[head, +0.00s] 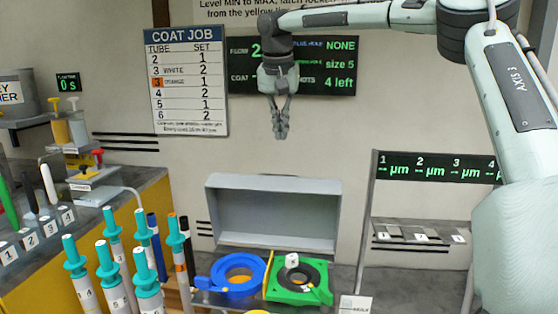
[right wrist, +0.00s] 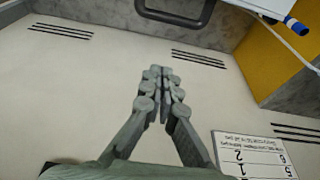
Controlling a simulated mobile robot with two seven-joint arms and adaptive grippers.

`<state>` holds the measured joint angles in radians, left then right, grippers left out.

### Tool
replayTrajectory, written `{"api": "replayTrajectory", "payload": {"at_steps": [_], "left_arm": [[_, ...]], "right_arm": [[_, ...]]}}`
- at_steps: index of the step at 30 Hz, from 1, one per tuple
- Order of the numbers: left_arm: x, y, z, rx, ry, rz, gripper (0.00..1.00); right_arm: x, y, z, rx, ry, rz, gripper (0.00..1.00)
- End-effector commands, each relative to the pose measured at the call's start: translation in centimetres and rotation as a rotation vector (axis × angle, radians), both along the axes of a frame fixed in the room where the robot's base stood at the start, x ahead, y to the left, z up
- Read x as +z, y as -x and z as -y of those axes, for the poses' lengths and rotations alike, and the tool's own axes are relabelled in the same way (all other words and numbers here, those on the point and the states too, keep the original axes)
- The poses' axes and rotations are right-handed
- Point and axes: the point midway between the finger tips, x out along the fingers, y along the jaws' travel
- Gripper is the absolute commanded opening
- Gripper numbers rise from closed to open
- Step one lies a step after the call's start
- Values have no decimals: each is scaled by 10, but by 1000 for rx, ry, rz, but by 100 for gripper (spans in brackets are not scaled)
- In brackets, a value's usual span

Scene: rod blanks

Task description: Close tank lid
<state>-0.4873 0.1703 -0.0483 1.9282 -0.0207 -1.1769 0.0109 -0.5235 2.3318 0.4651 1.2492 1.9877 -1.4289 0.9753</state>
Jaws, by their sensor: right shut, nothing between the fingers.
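A grey, shallow rectangular panel with raised rims (head: 273,213) stands tilted up at the back of the bench, its hollow side facing me; it looks like the raised tank lid. The tank opening itself is not clearly visible. My right gripper (head: 281,132) hangs fingers down in front of the wall, above this panel and apart from it. In the right wrist view, the gripper (right wrist: 160,88) is shut with nothing between its fingers. A dark handle-like bar (right wrist: 178,18) shows at the top edge there; I cannot tell what it belongs to. My left gripper is not in view.
A blue ring fixture (head: 237,292) and a green fixture (head: 318,292) sit below the panel. Several teal-topped tubes (head: 75,265) stand at the front left. A dark display (head: 335,80) hangs behind my gripper, beside the coat job board (head: 187,85). A gauge stand (head: 420,232) is at right.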

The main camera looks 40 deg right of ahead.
Motion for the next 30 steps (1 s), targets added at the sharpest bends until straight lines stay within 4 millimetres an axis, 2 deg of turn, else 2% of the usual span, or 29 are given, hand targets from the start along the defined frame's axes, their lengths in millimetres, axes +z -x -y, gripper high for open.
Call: {"api": "replayTrajectory", "payload": {"at_steps": [5, 8, 20, 24, 30], "left_arm": [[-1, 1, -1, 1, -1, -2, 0], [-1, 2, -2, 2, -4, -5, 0], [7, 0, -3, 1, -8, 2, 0], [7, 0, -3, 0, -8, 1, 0], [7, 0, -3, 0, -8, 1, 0]], "right_arm": [[-6, -1, 1, 0, 0, -1, 0], [-19, -3, 4, -1, 0, -3, 0], [-98, -18, 24, -1, 0, -3, 0], [-94, -5, 6, 3, 0, 1, 0], [-94, 6, -6, 1, 0, 0, 0]]}}
